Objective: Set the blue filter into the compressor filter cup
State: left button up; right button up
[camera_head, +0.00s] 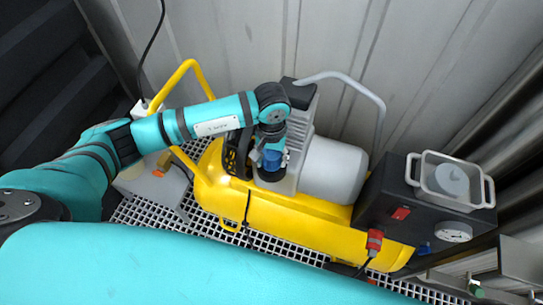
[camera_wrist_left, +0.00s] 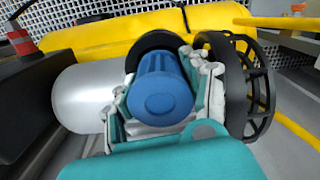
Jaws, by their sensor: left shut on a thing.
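The blue filter (camera_head: 272,159) is between the fingers of my left gripper (camera_head: 269,152), over the yellow compressor (camera_head: 290,222). In the left wrist view the filter (camera_wrist_left: 160,92) shows end-on, with grey and teal fingers of my left gripper (camera_wrist_left: 158,100) closed on both sides of it. A round black part, seemingly the filter cup (camera_wrist_left: 157,41), shows just behind the filter; its dark edge also shows below the filter in the head view (camera_head: 270,177). I cannot tell how far the filter sits inside it. My right gripper is not in view.
A black spoked guard (camera_wrist_left: 262,85) stands close beside the gripper. The grey motor cylinder (camera_head: 333,170) is to the right. A black box with a gauge (camera_head: 454,232) carries a grey handled tray (camera_head: 430,190). Yellow and grey tube handles rise at both ends.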

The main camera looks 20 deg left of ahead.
aim_at(271, 152)
pick_arm(q)
jog(key=shift+f, duration=0.1)
jog(key=o, duration=1.2)
notch_tip(271, 152, up, 12)
dwell(0.6)
